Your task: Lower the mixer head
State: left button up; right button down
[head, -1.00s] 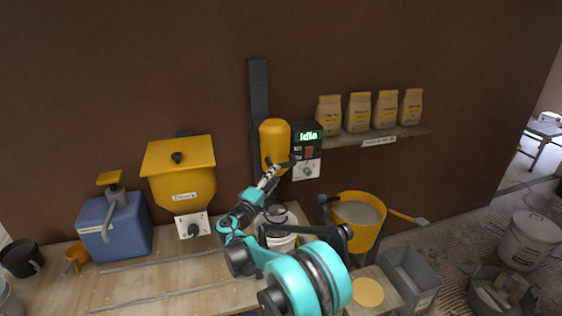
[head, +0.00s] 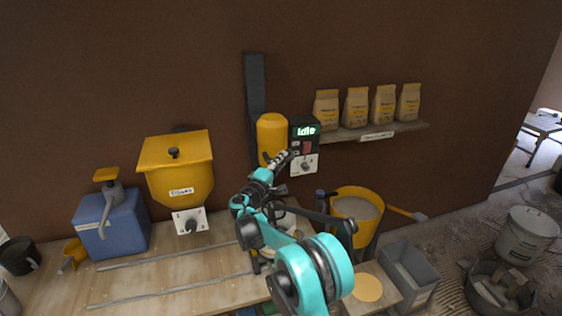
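The mixer head (head: 272,133) is a yellow cylinder on a dark upright column (head: 255,85) against the brown wall. It sits high, well above the bench. Beside it is a dark control box (head: 305,132) whose green display reads "Idle". My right gripper (head: 281,156) is at the lower right of the mixer head, seen from behind. Its fingers are small and overlap the head's lower edge, so I cannot tell whether they touch it or are open or shut. A white bucket (head: 289,220) below is mostly hidden by my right arm. My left gripper is not in view.
A yellow hopper (head: 178,180) and a blue container (head: 112,225) stand left on the wooden bench (head: 180,275). A yellow tub (head: 357,208) is to the right. A shelf (head: 400,131) with several paper bags is at upper right. Grey buckets are on the floor.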

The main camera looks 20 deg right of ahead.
jog(key=shift+f, duration=0.1)
notch_tip(320, 180, down, 19)
jog(key=b, duration=1)
jog(key=shift+s, duration=0.1)
jog(key=c, duration=1.4)
grip_release()
jog(key=v, duration=1.2)
